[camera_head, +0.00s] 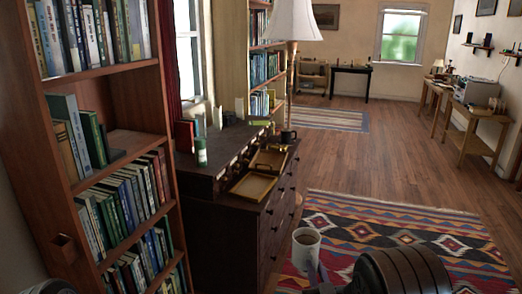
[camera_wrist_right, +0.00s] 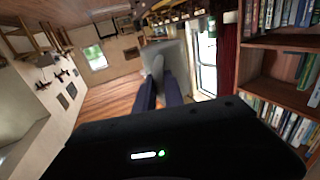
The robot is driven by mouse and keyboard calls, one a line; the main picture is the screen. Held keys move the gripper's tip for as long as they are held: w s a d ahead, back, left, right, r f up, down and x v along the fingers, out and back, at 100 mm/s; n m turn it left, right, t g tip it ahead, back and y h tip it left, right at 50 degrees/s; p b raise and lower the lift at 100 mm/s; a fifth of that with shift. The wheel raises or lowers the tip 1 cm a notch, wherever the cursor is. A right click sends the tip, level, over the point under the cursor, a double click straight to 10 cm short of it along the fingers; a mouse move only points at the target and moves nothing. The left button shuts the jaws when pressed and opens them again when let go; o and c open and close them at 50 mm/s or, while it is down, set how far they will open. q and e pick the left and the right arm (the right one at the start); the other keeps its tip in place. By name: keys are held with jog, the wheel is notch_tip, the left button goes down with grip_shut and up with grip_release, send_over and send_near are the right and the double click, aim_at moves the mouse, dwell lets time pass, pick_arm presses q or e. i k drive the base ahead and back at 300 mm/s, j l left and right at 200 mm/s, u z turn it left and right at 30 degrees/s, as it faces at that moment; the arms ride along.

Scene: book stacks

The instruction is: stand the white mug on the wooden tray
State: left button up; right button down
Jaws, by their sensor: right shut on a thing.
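The mug also shows, blurred and grey, between the fingertips in the right wrist view (camera_wrist_right: 165,58). The wooden tray (camera_head: 253,198) lies on the dark dresser, left of and beyond the mug. A second similar tray shape (camera_head: 268,158) sits just behind it.
The dark dresser (camera_head: 225,215) carries a dark mug (camera_head: 288,136), a green-and-white can (camera_head: 201,152) and books. A tall bookcase (camera_head: 120,140) stands close at left. A floor lamp (camera_head: 291,60) rises behind the dresser. The patterned rug (camera_head: 400,235) is clear.

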aim_at(269, 158)
jog(key=i+l+z, duration=0.2)
jog(key=i+z, duration=0.15)
jog(key=i, duration=0.2)
jog(key=i+z, duration=0.35)
jog(key=i, duration=0.2)
jog(key=i+j+z, duration=0.1)
jog(key=i+z, duration=0.25)
jog(key=i, duration=0.2)
jog(key=i+j+z, duration=0.35)
jog(key=i, duration=0.2)
jog(key=i+l+z, duration=0.15)
jog(key=i+z, duration=0.25)
jog(key=i, duration=0.45)
jog(key=i+j+z, duration=0.1)
jog(key=i+z, duration=0.25)
jog(key=i, duration=0.5)
jog(key=u, duration=4.4)
